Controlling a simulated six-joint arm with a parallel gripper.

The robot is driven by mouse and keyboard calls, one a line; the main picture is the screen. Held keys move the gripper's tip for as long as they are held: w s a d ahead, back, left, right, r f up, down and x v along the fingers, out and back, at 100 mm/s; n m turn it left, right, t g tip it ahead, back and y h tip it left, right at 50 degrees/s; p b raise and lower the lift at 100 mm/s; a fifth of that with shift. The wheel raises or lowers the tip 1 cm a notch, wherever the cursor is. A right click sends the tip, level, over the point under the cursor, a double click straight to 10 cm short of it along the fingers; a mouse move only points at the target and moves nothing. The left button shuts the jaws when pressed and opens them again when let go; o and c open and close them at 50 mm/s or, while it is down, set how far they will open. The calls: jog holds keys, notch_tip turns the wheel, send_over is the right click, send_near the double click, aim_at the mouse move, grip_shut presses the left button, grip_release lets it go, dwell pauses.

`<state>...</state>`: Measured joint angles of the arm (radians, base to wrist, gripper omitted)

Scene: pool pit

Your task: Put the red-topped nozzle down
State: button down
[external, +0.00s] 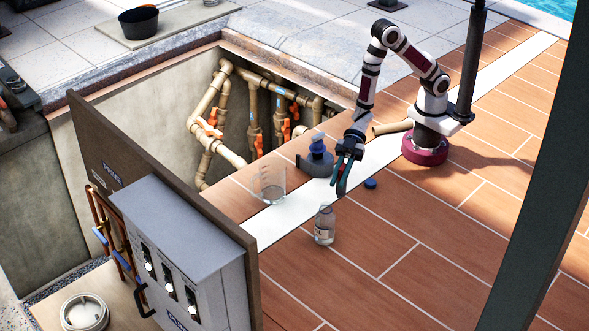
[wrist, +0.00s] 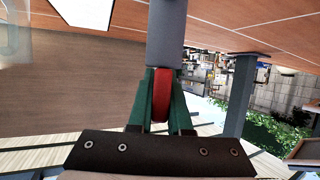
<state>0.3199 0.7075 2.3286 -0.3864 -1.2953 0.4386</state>
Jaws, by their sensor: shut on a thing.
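My gripper (external: 342,180) hangs above the tiled deck, in front of my base in the external view. In the wrist view, the green fingers of my gripper (wrist: 161,112) are shut on a red part, taken as the top of the red-topped nozzle (wrist: 162,95). A grey cylinder (wrist: 163,35) extends beyond the red part, away from the wrist. In the external view the nozzle cannot be made out between the fingers. I cannot tell whether it touches the deck.
A clear bottle (external: 324,226) stands in front of my gripper, and a clear beaker (external: 270,181) stands to its left. A grey holder with a blue piece (external: 316,158) is close on the left. A blue cap (external: 370,184) lies to the right. The open pit (external: 150,120) is farther left.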

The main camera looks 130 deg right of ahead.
jog(key=shift+w+a+f, duration=0.2)
jog(key=shift+a+f, duration=0.1)
jog(key=shift+f, duration=0.6)
jog(key=shift+w+a+f, duration=0.15)
jog(key=shift+a+f, duration=0.15)
jog(key=shift+f, duration=0.55)
jog(key=shift+w+a+f, duration=0.2)
jog(key=shift+a+f, duration=0.1)
jog(key=shift+f, duration=0.6)
jog(key=c, duration=0.8)
grip_release()
jog(key=shift+f, duration=0.15)
jog(key=shift+c, duration=0.2)
jog(key=v, duration=0.7)
jog(key=shift+s+r, duration=0.2)
jog(key=shift+r, duration=0.1)
